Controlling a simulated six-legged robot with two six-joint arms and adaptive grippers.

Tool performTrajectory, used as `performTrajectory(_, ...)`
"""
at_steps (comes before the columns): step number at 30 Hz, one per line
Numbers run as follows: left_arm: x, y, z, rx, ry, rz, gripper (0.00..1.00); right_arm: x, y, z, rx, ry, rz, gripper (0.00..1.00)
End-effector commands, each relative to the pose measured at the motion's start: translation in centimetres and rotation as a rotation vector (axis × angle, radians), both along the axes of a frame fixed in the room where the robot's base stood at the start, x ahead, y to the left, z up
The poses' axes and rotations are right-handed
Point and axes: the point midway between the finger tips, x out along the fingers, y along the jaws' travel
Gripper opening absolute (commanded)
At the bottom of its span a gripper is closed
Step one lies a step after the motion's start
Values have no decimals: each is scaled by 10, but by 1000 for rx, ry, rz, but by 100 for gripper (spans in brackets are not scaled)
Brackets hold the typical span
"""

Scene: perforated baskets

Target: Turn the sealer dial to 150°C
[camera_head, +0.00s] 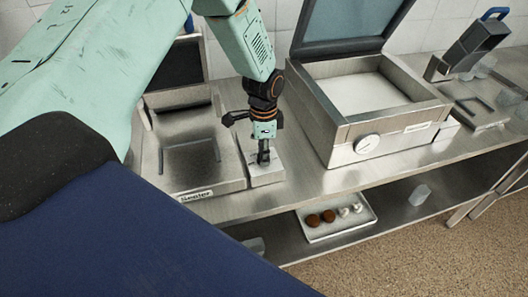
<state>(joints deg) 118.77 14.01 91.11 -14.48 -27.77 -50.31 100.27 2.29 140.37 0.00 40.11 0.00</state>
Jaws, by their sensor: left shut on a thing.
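My left gripper (263,154) points down, shut on a small dark part, which looks like the sealer dial, on top of a narrow steel block (268,178). The fingers hide most of this part, and no scale or temperature mark can be read there. The block adjoins the right side of a low steel machine (215,176) with a label on its front. A round white dial face (367,144) is on the front of the open-lidded steel box to the right, apart from my gripper; its marks are too small to read. My right gripper is not in view.
The steel box (340,131) stands close to the right of my left gripper. A device with a blue handle (474,43) is at the far right. A white tray (340,227) with brown and white round items is on the lower shelf. Bare counter (310,178) lies between the machines.

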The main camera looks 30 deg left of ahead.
Motion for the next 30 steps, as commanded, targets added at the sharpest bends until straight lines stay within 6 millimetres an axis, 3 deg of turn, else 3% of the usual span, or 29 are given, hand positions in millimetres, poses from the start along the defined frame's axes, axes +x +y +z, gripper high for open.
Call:
performTrajectory(10,2,1,2,1,-5,-128,0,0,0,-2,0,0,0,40)
performTrajectory(26,3,1,3,2,-7,-149,0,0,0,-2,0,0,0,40)
performTrajectory(27,3,1,3,2,-7,-148,34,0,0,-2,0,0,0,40)
performTrajectory(30,3,1,3,2,-7,-148,42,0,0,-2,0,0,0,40)
